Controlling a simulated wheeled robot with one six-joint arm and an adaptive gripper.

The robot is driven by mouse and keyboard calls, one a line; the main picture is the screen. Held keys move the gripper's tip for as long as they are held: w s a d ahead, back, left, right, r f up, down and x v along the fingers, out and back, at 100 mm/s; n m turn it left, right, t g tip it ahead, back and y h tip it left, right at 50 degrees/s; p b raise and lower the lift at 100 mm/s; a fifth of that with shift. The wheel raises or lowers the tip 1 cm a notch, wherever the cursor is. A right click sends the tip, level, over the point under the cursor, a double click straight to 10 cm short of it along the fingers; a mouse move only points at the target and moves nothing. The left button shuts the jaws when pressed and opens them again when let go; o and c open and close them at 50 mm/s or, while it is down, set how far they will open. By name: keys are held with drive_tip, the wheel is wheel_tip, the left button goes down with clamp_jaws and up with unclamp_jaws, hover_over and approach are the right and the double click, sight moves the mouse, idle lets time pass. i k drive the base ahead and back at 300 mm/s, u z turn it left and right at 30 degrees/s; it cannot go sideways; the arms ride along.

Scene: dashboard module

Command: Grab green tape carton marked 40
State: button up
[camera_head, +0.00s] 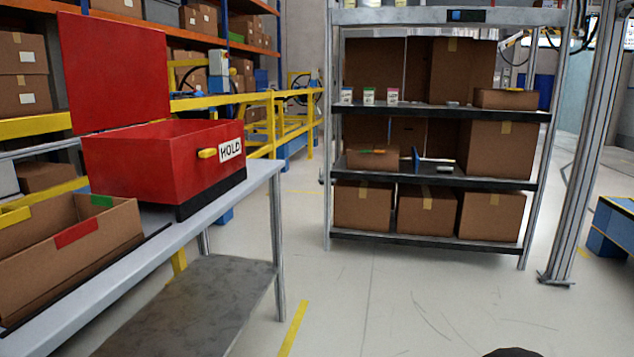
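No marking "40" can be read on any carton. A small white container with a green label (368,96) stands upright on the upper shelf of the rack, between a dark-labelled one (346,95) and a red-labelled one (392,96). I cannot tell whether it is the task's carton. An open brown carton (75,268) on the left table bears red, green and yellow patches. A low brown carton (373,160) with small coloured bits at its top sits on the rack's middle shelf. My gripper is not in view.
A red box (150,165) with its lid raised and a HOLD label stands on the grey table (225,205) at left. The metal rack (420,238) holds several large brown boxes. Floor (400,300) between table and rack is clear. A metal post (585,150) stands at right.

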sight(370, 93)
drive_tip(key=z, duration=0.05)
drive_tip(key=i, duration=4.6)
drive_tip(key=u, duration=0.15)
